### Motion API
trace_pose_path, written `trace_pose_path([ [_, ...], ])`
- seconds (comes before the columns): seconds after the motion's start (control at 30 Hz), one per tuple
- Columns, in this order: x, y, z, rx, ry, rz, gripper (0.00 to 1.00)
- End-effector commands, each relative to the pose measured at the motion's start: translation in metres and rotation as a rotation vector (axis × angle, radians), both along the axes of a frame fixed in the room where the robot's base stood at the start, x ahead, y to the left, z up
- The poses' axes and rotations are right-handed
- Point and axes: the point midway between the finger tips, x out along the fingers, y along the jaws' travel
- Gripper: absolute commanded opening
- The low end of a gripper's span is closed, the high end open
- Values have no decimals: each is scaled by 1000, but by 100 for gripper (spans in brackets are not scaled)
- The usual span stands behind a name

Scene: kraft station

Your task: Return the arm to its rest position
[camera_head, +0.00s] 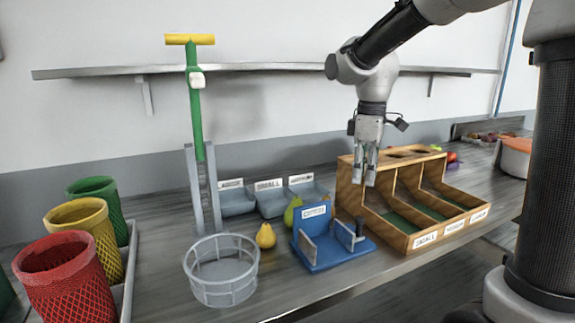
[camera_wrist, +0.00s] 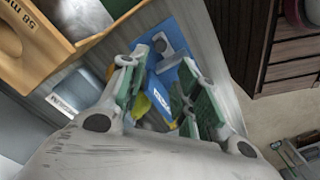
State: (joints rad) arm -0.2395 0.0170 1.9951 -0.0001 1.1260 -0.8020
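My gripper (camera_head: 364,180) hangs from the raised arm at right of centre in the head view, fingers pointing down. It is in the air near the left end of the wooden sorting box (camera_head: 395,236). In the wrist view my gripper (camera_wrist: 163,68) has its two green-padded fingers apart, with nothing held between them. Beyond the fingers, the wrist view shows the blue stand (camera_wrist: 168,85) and something yellow, partly hidden by a finger. No rest mark for the arm is seen.
The blue stand (camera_head: 333,253) is beside a yellow pear (camera_head: 266,236) and a green pear (camera_head: 291,213). A grey round basket (camera_head: 222,282), red, yellow and green mesh bins, grey trays (camera_head: 271,202) and a green-yellow upright tool (camera_head: 193,95) stand leftward. A wall shelf (camera_head: 260,67) runs behind.

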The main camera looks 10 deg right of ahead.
Motion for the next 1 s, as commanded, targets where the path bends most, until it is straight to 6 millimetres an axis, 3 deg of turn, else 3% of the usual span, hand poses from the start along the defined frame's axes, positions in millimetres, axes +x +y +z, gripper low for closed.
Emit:
trace_pose_path([
  [0.07,1,0,-2,2,-5,-82,32],
  [0.17,-15,-3,-18,-4,14,-247,32],
  [0.5,-124,-55,-11,69,-105,-806,32],
  [0.7,-187,-83,-8,146,-225,-978,32],
  [0.8,-204,-91,-3,172,-277,-1004,32],
  [1.0,-211,-98,9,200,-339,-1032,32],
])
